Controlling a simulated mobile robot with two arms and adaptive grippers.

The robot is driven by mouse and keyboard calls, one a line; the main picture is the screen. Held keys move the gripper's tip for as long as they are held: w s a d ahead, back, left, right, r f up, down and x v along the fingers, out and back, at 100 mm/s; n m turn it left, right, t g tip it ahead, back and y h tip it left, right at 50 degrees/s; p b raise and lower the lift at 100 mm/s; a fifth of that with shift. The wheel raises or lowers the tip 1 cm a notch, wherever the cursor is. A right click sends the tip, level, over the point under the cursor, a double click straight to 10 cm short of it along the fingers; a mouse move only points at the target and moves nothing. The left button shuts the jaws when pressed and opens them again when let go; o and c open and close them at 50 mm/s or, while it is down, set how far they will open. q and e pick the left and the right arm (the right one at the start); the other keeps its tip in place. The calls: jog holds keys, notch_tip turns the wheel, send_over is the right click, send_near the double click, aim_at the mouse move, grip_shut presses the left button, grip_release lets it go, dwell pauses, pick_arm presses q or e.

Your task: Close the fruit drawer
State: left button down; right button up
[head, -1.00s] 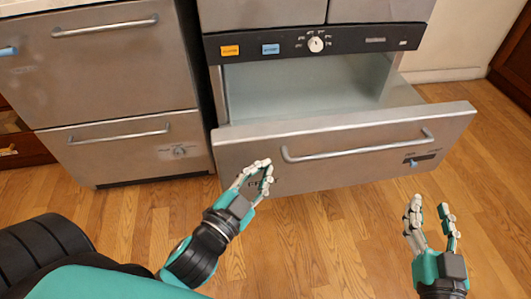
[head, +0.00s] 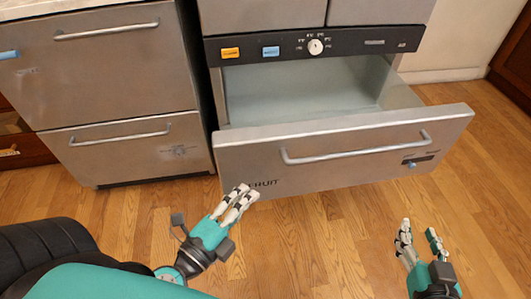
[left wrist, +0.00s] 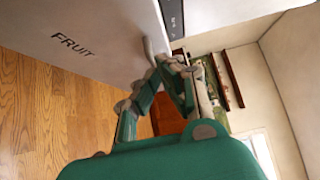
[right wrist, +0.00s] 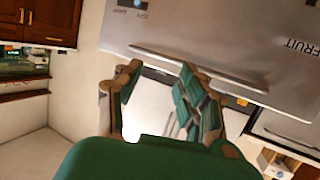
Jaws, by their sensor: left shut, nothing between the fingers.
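The fruit drawer (head: 350,165) stands pulled out, its steel front tilted in view, with a long bar handle (head: 355,149) and the word FRUIT at its lower left. The drawer front also shows in the left wrist view (left wrist: 100,20) and the right wrist view (right wrist: 215,40). My left gripper (head: 243,193) is shut and empty at the drawer's lower left corner, close to the FRUIT label; I cannot tell whether it touches. My right gripper (head: 419,233) is open and empty, below and apart from the drawer's right end.
A dark control panel (head: 350,43) with a knob runs above the drawer's opening. Steel drawers (head: 110,75) stand shut on the left. The wooden floor (head: 320,245) in front of the drawer is clear.

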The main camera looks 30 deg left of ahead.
pick_arm(q)
jog(key=w+p, duration=0.2)
jog(key=w, duration=0.1)
jog(key=p, duration=0.4)
send_near(277, 144)
jog(key=w+d, duration=0.2)
jog(key=d, duration=0.1)
jog(key=shift+w+a+b, duration=0.15)
jog(key=shift+w+a, duration=0.3)
jog(key=shift+w, duration=0.15)
jog(key=shift+w+a+b, duration=0.15)
jog(key=shift+w+a, duration=0.25)
jog(key=shift+w, duration=0.25)
jog(key=shift+w+a, duration=0.2)
jog(key=shift+w, duration=0.05)
pick_arm(e)
jog(key=s+d+f+g+h, duration=0.1)
jog(key=s+d+f+g, duration=0.1)
jog(key=s+f+g, duration=0.2)
jog(key=s+d+f+g+h, duration=0.1)
jog(key=s+d+f+g, duration=0.2)
jog(key=s+g, duration=0.3)
jog(key=s+f, duration=0.1)
jog(key=s, duration=0.4)
jog(key=shift+d+f+m+g+h, duration=0.3)
jog(key=shift+f+g+h, duration=0.05)
jog(key=shift+g+h, duration=0.05)
